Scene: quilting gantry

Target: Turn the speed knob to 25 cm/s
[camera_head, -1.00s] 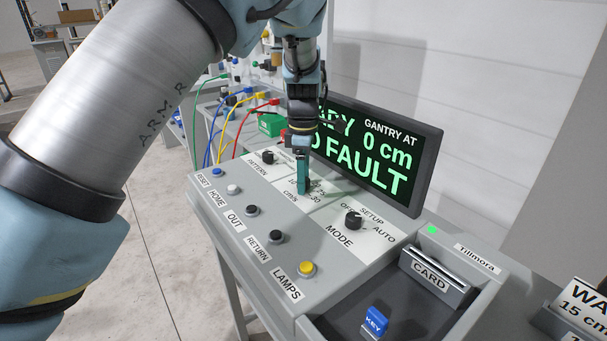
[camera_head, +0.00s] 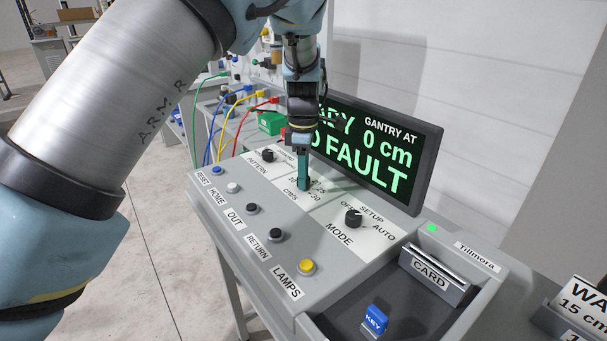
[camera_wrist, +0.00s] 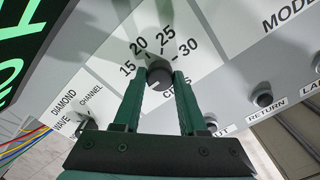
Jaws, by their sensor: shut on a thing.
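The speed knob (camera_wrist: 159,75) is a small dark round knob on the white cm/s dial plate (camera_wrist: 190,48). Scale numbers 15, 20, 25 and 30 show around its far side in the wrist view. My gripper (camera_head: 303,186) points down at this dial, and its green fingers stand on either side of the knob, shut on it. A small pale mark shows on the knob's near side, but I cannot tell which number the knob is set to. In the head view my fingers hide most of the knob.
The mode knob (camera_head: 353,219) is right of the dial, the pattern knob (camera_head: 268,156) left. Several push buttons, including yellow LAMPS (camera_head: 306,267), line the front. A blue key (camera_head: 376,319) is in the tray.

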